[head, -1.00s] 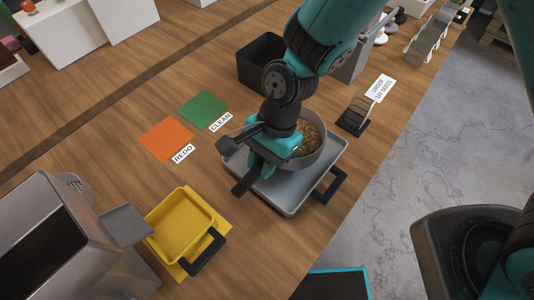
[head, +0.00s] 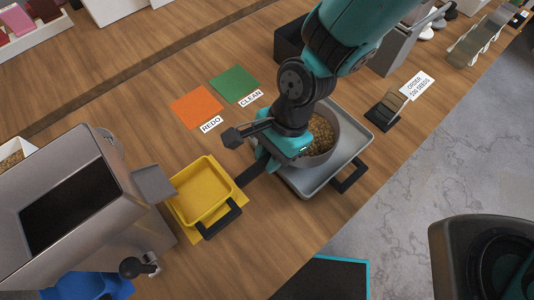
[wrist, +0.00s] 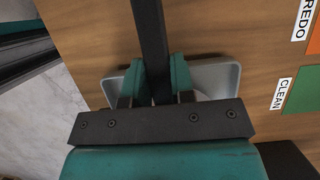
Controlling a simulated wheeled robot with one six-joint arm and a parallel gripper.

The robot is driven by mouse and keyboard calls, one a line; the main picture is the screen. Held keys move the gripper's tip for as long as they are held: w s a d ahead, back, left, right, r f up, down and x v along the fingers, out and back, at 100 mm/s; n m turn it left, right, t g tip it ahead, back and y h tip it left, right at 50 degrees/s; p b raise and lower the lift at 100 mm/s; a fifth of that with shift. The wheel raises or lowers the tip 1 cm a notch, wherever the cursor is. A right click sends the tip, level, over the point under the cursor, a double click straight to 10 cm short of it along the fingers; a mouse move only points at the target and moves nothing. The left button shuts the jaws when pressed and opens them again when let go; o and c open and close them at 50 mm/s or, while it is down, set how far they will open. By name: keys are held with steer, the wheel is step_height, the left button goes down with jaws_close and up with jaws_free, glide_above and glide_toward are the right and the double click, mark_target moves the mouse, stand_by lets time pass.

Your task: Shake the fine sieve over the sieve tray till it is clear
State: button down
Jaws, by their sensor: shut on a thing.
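The fine sieve (head: 322,140) is a round grey bowl with brown grains in it. It is over the grey sieve tray (head: 303,189), and part of it is hidden behind my arm. My gripper (head: 272,157) is shut on the sieve's black handle, at the left side of the bowl. The handle (wrist: 149,38) runs between the teal fingers in the wrist view, where the tray (wrist: 218,76) shows behind them. Whether the bowl touches the tray cannot be told.
A yellow tray (head: 203,190) with a black handle stands left of the sieve tray, near a grey machine (head: 70,200). Orange REDO (head: 195,107) and green CLEAN (head: 234,84) mats lie behind. A black bin (head: 288,42) and an order card stand at the back right.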

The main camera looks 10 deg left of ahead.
steer(key=shift+w+d+r+p, duration=0.85)
steer(key=shift+w+d, duration=0.15)
steer(key=shift+w, duration=0.1)
